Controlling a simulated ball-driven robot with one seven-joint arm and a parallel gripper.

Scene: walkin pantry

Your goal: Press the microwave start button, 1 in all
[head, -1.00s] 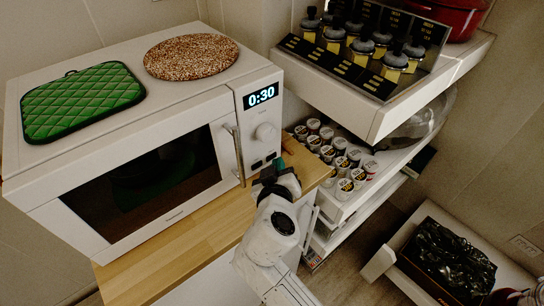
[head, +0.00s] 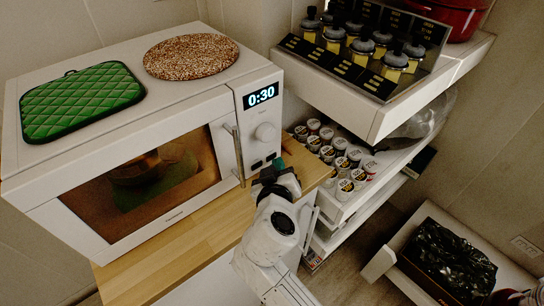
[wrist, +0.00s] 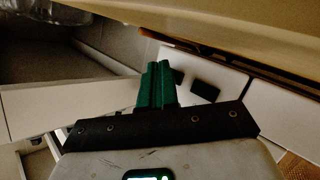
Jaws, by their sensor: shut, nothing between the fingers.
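The white microwave (head: 100,165) stands on a wooden counter, its door shut. Its window (head: 150,180) is lit from inside, with a bowl-like item showing within. The display (head: 260,96) reads 0:30, with a round knob (head: 265,132) below it. Two small dark buttons (head: 257,164) sit at the panel's bottom; they also show in the wrist view (wrist: 205,90). My gripper (head: 277,163) is shut and empty, its green fingertips at or very near the right button. In the wrist view the fingers (wrist: 157,85) are together; I cannot tell whether they touch.
A green quilted mitt (head: 82,98) and a round woven mat (head: 190,56) lie on the microwave. To the right are a shelf of bottles (head: 365,48), a shelf of small cups (head: 340,160) and a low drawer with a black bag (head: 450,255).

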